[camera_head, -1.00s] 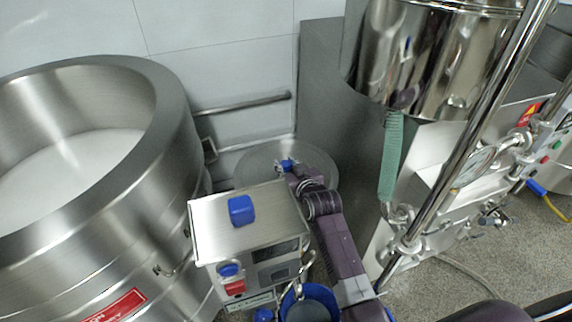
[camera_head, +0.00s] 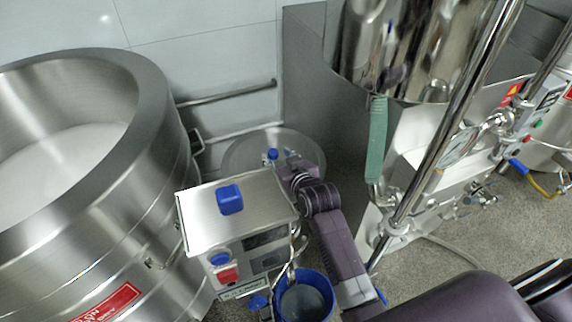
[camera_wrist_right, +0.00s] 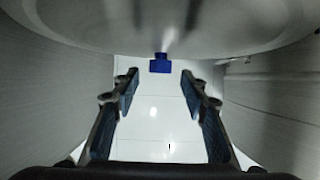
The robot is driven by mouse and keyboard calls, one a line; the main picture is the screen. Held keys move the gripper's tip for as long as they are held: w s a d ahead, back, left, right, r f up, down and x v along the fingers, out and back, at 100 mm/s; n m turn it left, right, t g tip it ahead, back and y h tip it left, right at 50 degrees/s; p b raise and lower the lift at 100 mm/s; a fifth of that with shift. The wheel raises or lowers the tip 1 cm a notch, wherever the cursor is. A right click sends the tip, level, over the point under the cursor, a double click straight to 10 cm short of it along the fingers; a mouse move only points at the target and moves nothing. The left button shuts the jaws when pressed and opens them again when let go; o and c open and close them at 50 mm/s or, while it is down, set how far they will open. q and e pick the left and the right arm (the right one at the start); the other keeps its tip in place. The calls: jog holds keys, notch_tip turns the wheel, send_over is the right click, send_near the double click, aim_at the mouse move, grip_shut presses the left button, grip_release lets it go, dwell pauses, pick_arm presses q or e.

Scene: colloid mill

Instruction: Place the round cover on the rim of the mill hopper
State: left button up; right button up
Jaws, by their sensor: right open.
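The round cover (camera_head: 240,151) is a grey, see-through-looking disc with a small blue knob (camera_head: 272,154), behind the control box in the head view. What it rests on is hidden, so the hopper rim cannot be made out. My right gripper (camera_head: 285,163) is over the cover, close to the knob. In the right wrist view the cover (camera_wrist_right: 75,25) fills the top, with its blue knob (camera_wrist_right: 160,63) centred ahead of the gap between my open fingers (camera_wrist_right: 160,77). The fingers appear apart from the knob. My left gripper is not in view.
A steel control box (camera_head: 225,215) with a blue knob stands in front of the cover. A blue bucket (camera_head: 306,300) is below it. A large steel vat (camera_head: 150,110) stands left; a polished steel tank (camera_head: 400,45) and pipes stand right. A wall rail (camera_head: 225,93) is behind.

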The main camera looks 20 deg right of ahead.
jog(key=v, duration=0.8)
jog(key=shift+w, duration=0.1)
jog(key=s+f+n+g, duration=0.1)
jog(key=s+f+g, duration=0.25)
jog(key=s, duration=0.65)
jog(key=s+f+g, duration=0.3)
jog(key=s+f, duration=0.1)
jog(key=s, duration=0.6)
jog(key=s+f+n+g, duration=0.1)
jog(key=s+f+g, duration=0.25)
jog(key=s, duration=0.65)
notch_tip(320, 180, down, 27)
jog(key=s+g, duration=0.1)
jog(key=s, duration=0.1)
jog(key=s+d+f+g, duration=0.1)
jog(key=s+d+f, duration=0.2)
jog(key=s+f, duration=1.2)
jog(key=shift+s+g, duration=0.3)
jog(key=shift+s, duration=0.7)
